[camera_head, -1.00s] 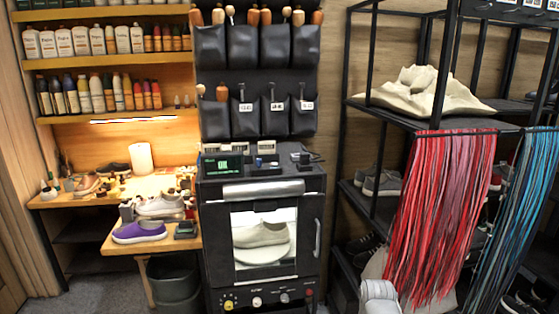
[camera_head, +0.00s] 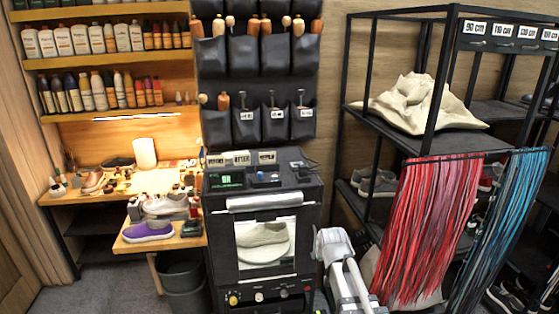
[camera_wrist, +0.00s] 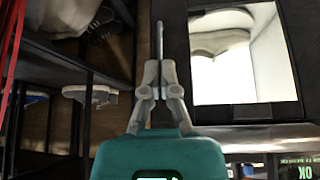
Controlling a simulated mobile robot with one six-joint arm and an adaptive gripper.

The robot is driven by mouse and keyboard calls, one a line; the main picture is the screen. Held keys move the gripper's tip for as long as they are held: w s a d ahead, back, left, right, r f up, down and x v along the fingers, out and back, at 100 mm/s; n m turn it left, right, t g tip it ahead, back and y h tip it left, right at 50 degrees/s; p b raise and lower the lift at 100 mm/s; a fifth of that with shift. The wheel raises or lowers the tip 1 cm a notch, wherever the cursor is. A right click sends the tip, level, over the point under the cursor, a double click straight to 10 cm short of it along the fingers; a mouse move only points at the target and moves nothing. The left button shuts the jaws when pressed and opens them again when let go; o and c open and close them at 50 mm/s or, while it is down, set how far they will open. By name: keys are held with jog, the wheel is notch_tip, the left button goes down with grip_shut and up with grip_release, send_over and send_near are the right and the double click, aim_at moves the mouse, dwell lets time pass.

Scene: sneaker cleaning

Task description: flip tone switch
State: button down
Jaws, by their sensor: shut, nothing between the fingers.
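The black cabinet (camera_head: 222,262) stands at the centre, with a lit window (camera_head: 265,240) showing a pale sneaker inside. A row of small knobs, including a yellow one (camera_head: 233,299), runs along its lower front panel. I cannot tell which control is the tone switch. My gripper (camera_wrist: 157,88) is shut and empty in the wrist view, in front of the cabinet beside its window.
A black rack (camera_head: 345,130) with shoes, a crumpled pale piece and hanging red laces (camera_head: 430,230) stands close on the right. A side table with a purple shoe (camera_head: 147,231) and a grey bin (camera_head: 182,275) are on the left. Grey floor shows at lower left.

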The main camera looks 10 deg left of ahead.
jog(key=w+a+r+t+y+p, duration=0.1)
jog(key=w+a+r+p, duration=0.3)
jog(key=r, duration=0.4)
jog(key=w+a+r+n+t+y+p, duration=0.1)
jog(key=w+a+r+t+p, duration=0.2)
jog(key=r, duration=0.6)
jog(key=w+a+r+t+y+p, duration=0.1)
jog(key=w+a+r+t+p, duration=0.1)
jog(key=w+a+r+p, duration=0.5)
notch_tip(320, 180, up, 2)
jog(key=shift+w+a+r+n+p, duration=0.15)
jog(key=shift+a+n+p, duration=0.25)
jog(key=shift+a+p, duration=0.55)
jog(key=shift+w+d, duration=0.1)
jog(key=b, duration=0.4)
send_over(275, 181)
jog(key=f, duration=0.4)
jog(key=shift+w, duration=0.2)
jog(key=shift+w+f+b, duration=0.15)
jog(key=shift+f+b, duration=0.4)
jog(key=shift+f, duration=0.2)
jog(key=shift+s+d+f+b, duration=0.1)
jog(key=shift+s+f+b, duration=0.05)
jog(key=shift+f+b, duration=0.5)
jog(key=shift+s+f+b, duration=0.15)
jog(key=shift+f+b, duration=0.45)
jog(key=shift+b, duration=0.05)
